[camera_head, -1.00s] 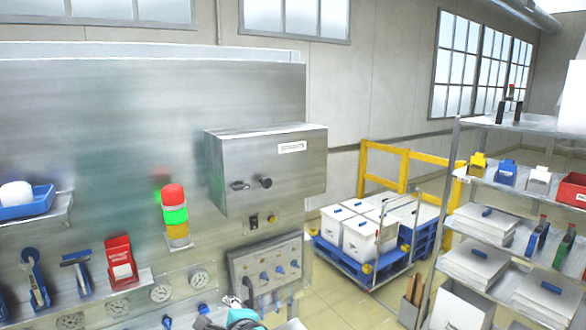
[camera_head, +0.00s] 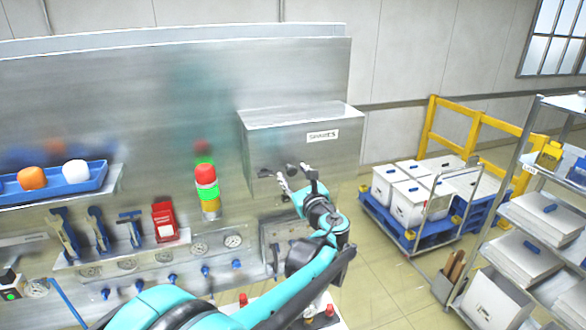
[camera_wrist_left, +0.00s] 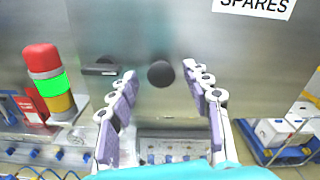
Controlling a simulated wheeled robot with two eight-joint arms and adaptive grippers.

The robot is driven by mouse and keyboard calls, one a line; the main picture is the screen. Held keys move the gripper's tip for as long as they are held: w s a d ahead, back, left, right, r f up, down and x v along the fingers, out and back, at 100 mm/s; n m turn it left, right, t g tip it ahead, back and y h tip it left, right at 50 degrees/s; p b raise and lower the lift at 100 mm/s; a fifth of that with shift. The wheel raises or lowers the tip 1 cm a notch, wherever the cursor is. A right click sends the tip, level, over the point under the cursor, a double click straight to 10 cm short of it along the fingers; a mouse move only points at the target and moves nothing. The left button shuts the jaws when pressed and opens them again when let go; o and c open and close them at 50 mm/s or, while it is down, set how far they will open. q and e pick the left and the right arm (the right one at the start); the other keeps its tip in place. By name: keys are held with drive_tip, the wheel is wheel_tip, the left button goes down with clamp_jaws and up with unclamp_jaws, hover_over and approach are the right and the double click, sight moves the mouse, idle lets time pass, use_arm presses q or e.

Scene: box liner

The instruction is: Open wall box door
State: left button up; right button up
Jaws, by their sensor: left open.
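The wall box (camera_head: 318,135) is a grey metal box on the steel panel, with a white label (camera_head: 323,136) that reads SPARES in the left wrist view (camera_wrist_left: 256,5). Its door looks shut. A round black knob (camera_wrist_left: 160,73) and a dark latch (camera_wrist_left: 101,70) are on its front. My left gripper (camera_head: 296,174) is in front of the lower part of the box. In the left wrist view the gripper (camera_wrist_left: 160,95) is open, with the knob framed between and slightly beyond its fingers; whether it touches cannot be told. My right gripper is not in view.
A red-green-yellow signal light (camera_head: 207,188) stands left of the box. A blue tray (camera_head: 60,183) with an orange and a white item is on a shelf at left. A cart with white bins (camera_head: 411,202) and a shelving rack (camera_head: 518,200) stand at right.

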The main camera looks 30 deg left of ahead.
use_arm(q)
drive_tip(key=shift+w+a, duration=0.35)
drive_tip(key=shift+w, duration=0.2)
drive_tip(key=shift+w+a, duration=0.25)
drive_tip(key=shift+a, duration=0.1)
drive_tip(key=shift+s+a, duration=0.1)
drive_tip(key=shift+s, duration=0.1)
drive_tip(key=shift+w, duration=0.1)
clamp_jaws()
